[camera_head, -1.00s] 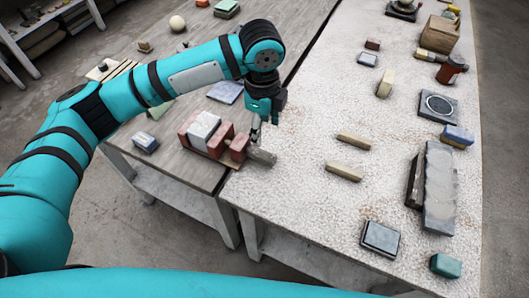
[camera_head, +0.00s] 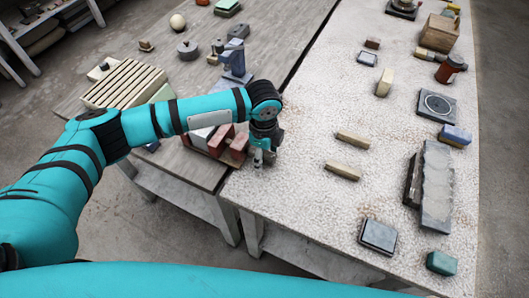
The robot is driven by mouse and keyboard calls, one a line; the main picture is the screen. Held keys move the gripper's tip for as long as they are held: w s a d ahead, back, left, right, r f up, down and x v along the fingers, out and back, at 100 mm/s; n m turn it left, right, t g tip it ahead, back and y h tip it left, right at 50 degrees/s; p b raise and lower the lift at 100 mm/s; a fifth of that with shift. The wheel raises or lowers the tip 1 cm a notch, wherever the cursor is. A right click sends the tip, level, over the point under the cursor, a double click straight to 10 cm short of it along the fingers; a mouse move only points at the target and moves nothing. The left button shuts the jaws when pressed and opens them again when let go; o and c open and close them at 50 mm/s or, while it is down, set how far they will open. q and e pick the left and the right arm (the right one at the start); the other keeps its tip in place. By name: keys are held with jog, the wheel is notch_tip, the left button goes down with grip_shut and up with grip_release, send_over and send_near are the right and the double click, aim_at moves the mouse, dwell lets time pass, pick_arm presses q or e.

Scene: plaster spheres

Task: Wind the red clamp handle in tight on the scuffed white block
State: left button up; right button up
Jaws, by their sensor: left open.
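The red clamp (camera_head: 221,140) stands near the right edge of the grey wooden table, partly hidden under my left arm. The white block (camera_head: 200,136) sits at the clamp's left part; my forearm covers most of it. A red piece at the clamp's right end (camera_head: 239,146) is close to my left gripper (camera_head: 258,162), which points down beside it. The gripper is open, and I cannot tell whether it touches the clamp. Which part is the handle is unclear, as the wrist hides that end. My right gripper is not in view.
A slatted rack (camera_head: 124,84) lies left of my arm. Two tan bars (camera_head: 343,171) lie on the speckled white table to the right. A grey slab (camera_head: 437,190), a dark box (camera_head: 378,236) and a green block (camera_head: 442,263) stand farther right. The white table's near middle is clear.

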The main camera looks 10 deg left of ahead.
pick_arm(q)
grip_shut()
jog(key=shift+r+g+p, duration=0.1)
jog(key=shift+g+p, duration=0.35)
jog(key=shift+g, duration=0.05)
jog(key=shift+w+d+g+y, duration=0.1)
jog(key=shift+g+y, duration=0.3)
jog(key=shift+g, duration=0.3)
jog(key=shift+w+f+g+y+b, duration=0.15)
jog(key=shift+f+g+y+b, duration=0.2)
jog(key=shift+g+b, duration=0.45)
jog(key=shift+g+y+b, duration=0.35)
jog(key=shift+g+b, duration=0.75)
jog(key=shift+b, duration=0.1)
jog(key=shift+r+b, duration=0.15)
jog(key=shift+b, duration=0.2)
jog(key=shift+g, duration=0.3)
